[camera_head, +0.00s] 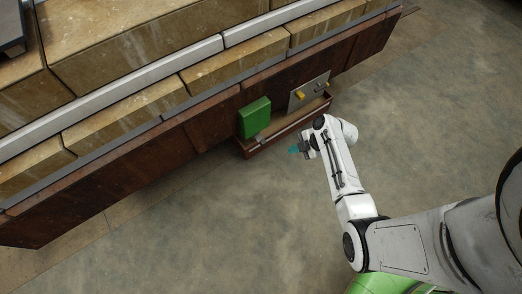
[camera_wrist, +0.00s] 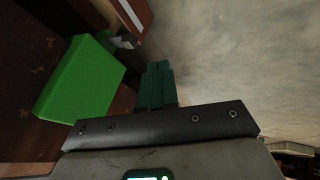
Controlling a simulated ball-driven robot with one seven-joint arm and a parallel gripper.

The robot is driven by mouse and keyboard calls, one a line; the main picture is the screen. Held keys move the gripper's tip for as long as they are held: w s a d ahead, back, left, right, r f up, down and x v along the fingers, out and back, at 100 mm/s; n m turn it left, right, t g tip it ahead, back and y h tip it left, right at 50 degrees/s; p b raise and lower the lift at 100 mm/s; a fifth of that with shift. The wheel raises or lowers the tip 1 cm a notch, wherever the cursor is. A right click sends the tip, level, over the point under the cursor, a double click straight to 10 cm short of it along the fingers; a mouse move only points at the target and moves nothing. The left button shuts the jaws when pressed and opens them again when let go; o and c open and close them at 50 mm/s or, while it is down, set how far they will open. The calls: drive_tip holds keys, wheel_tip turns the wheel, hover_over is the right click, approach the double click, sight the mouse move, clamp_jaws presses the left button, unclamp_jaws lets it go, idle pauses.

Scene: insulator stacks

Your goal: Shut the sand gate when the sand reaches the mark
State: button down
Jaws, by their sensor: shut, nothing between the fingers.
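A green box (camera_head: 255,118) is on the dark brown side wall of a long structure; in the wrist view the green box (camera_wrist: 78,80) fills the left. A small grey metal piece (camera_head: 260,139) sits at its lower edge, and the grey piece (camera_wrist: 125,41) shows beside the box in the wrist view. I cannot tell whether this is the sand gate. No sand or mark can be made out. My gripper (camera_head: 293,149) is in front of the brown trough, apart from the box. Its teal fingers (camera_wrist: 156,72) are together and empty.
A narrow brown trough (camera_head: 284,135) juts from the wall. A grey plate (camera_head: 316,88) with a yellow block (camera_head: 300,96) is above it. Tan stone slabs (camera_head: 130,112) and a pale rail (camera_head: 200,52) run along the structure. The concrete floor (camera_head: 200,220) is open.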

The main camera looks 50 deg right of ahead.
sight(263, 143)
drive_tip(key=w+a+f+b, duration=0.1)
drive_tip(key=w+f+b, duration=0.5)
drive_tip(key=w+f, duration=0.2)
drive_tip(key=shift+w+f, duration=0.25)
drive_tip(key=shift+w, duration=0.7)
